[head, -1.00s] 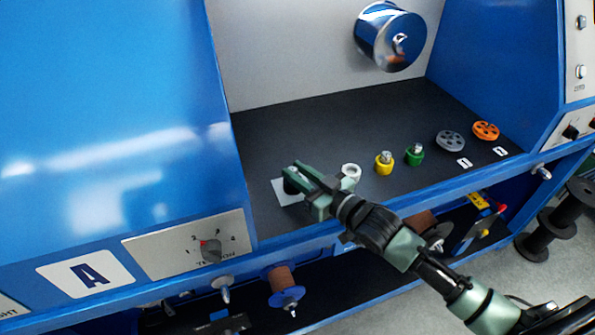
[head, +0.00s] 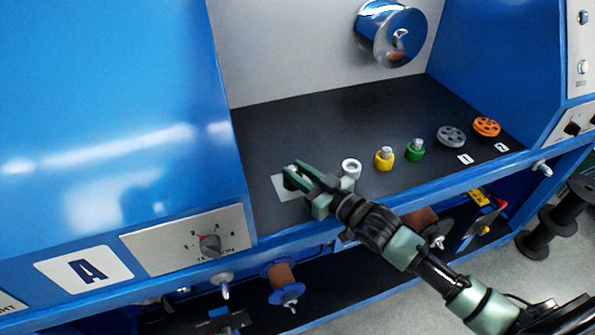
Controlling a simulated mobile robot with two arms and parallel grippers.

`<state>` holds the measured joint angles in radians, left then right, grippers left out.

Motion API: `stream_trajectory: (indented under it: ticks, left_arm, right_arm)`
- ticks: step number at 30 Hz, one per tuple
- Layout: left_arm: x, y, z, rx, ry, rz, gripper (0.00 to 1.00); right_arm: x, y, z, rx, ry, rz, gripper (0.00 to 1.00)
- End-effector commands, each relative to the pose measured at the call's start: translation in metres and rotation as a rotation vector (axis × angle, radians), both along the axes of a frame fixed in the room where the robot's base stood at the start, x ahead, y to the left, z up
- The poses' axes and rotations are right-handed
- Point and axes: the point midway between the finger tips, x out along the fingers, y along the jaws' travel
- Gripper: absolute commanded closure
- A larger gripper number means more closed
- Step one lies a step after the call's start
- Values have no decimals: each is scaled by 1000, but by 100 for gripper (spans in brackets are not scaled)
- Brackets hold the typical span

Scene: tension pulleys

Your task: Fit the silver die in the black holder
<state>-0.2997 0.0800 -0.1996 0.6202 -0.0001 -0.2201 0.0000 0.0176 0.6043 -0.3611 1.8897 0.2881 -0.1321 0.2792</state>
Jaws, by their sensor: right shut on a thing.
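My right gripper (head: 297,174) reaches in from the lower right and is shut over a pale square plate (head: 283,190) on the dark bench top. A small pale, shiny bit shows between its fingers, which fits the silver die, but most of it is hidden. The black holder (head: 290,184) shows only as a dark patch at the fingertips, above the plate. Whether die and holder touch cannot be told. My left gripper is not in view.
A whitish ring-shaped piece (head: 351,168) stands close right of my gripper. Beyond it are a yellow piece (head: 384,159), a green piece (head: 415,150), a grey pulley (head: 451,136) and an orange pulley (head: 486,127). A blue panel (head: 120,120) rises at left.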

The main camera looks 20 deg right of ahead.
Motion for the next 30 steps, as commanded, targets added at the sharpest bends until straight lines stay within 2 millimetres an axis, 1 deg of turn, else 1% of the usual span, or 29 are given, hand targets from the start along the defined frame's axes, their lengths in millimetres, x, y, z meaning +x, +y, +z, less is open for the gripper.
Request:
stream_trajectory:
  ticks: [1, 9, 10, 11, 12, 20, 23, 26, 30]
  left_arm:
    - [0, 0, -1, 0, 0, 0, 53]
    - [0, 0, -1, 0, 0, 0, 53]
    - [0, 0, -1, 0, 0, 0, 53]
    - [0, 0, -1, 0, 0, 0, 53]
    - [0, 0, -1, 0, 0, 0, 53]
    - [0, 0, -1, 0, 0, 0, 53]
    - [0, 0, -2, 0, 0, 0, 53]
    - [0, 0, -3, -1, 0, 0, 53]
    - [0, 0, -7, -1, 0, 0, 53]
  right_arm:
    - [-1, 0, -8, -3, 15, 0, 100]
    - [-2, 0, -11, -4, 21, 0, 100]
    - [-2, 1, -11, -4, 21, 0, 72]
    - [-2, 1, -11, -4, 21, 0, 64]
    - [-2, 1, -10, -4, 20, 0, 53]
    - [-1, 0, -7, -3, 13, 0, 52]
    - [-5, -2, -7, -2, 12, -1, 52]
    - [-16, -7, -8, -3, 14, 0, 52]
    - [-38, -17, -8, -3, 16, 0, 52]
